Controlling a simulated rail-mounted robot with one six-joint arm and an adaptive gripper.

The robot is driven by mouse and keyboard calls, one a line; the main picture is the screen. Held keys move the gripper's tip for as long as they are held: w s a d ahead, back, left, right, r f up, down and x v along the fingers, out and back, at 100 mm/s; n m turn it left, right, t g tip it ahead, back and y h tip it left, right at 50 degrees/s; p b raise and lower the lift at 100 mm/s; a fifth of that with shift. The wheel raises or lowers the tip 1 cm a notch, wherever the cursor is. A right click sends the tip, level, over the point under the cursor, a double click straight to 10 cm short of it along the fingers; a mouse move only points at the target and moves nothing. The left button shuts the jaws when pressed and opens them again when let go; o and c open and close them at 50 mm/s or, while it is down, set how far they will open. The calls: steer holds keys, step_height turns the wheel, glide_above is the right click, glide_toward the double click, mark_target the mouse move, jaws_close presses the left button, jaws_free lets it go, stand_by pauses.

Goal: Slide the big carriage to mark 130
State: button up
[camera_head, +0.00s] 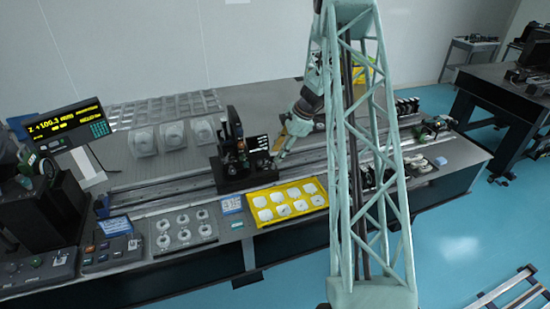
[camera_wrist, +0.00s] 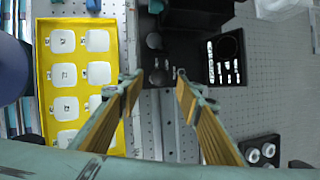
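The big carriage (camera_head: 236,180) is a black block with upright parts and a dark panel. It sits on the long rail (camera_head: 175,197) in the middle of the table. The wrist view shows the carriage (camera_wrist: 195,22) at the top centre, with round knobs and a square opening. My gripper (camera_head: 277,152) is at its right side in the head view. In the wrist view my gripper (camera_wrist: 157,77) has its two fingers wide apart, with the tips at the carriage's near edge. Nothing is held between them, and contact cannot be told. The readout (camera_head: 64,125) shows about +100.3.
A yellow tray (camera_head: 252,219) with white pieces lies in front of the rail. It also shows in the wrist view (camera_wrist: 44,62). A tray of ring-shaped parts (camera_head: 181,245) and a control box (camera_head: 112,256) stand further left. White blocks (camera_head: 143,143) stand behind the rail.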

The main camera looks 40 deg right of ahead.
steer(key=shift+x, duration=1.7)
steer(key=shift+c, duration=0.5)
jaws_close()
